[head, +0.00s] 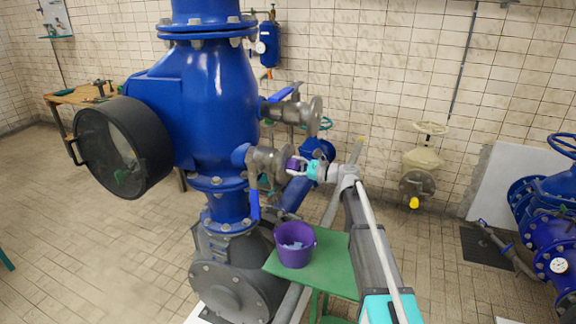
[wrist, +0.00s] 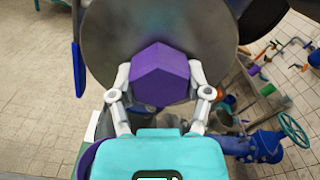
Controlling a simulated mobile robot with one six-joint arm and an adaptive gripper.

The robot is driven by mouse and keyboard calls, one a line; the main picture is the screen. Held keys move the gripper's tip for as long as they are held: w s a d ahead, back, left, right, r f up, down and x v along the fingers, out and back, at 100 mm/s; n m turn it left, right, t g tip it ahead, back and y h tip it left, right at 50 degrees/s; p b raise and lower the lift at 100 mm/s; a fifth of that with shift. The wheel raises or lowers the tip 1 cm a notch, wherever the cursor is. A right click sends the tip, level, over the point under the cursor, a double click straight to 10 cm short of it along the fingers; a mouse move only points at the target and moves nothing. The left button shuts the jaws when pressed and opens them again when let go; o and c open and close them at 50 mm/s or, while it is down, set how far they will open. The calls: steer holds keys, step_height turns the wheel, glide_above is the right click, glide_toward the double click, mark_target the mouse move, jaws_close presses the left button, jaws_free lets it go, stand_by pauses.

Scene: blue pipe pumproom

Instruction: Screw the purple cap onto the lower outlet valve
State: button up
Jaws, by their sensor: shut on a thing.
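The purple cap (head: 292,163) is held in my gripper (head: 299,166) in front of the lower outlet valve (head: 266,160), a grey metal flanged valve on the blue pump body. In the wrist view the cap (wrist: 160,74) shows a hexagonal face, gripped between the two fingers of my gripper (wrist: 160,82) from left and right. The round grey flange of the lower outlet valve (wrist: 150,28) fills the view behind it. The cap appears in line with the flange's middle and close to it. The cap hides the flange opening, and I cannot tell whether they touch.
The upper outlet valve (head: 295,112) sticks out just above. A purple bucket (head: 295,250) stands on a green table (head: 338,268) below my gripper. A blue lever (head: 254,205) hangs under the lower valve.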

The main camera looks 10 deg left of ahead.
steer(key=m, duration=0.3)
steer(key=o, duration=1.2)
steer(key=shift+v, duration=2.55)
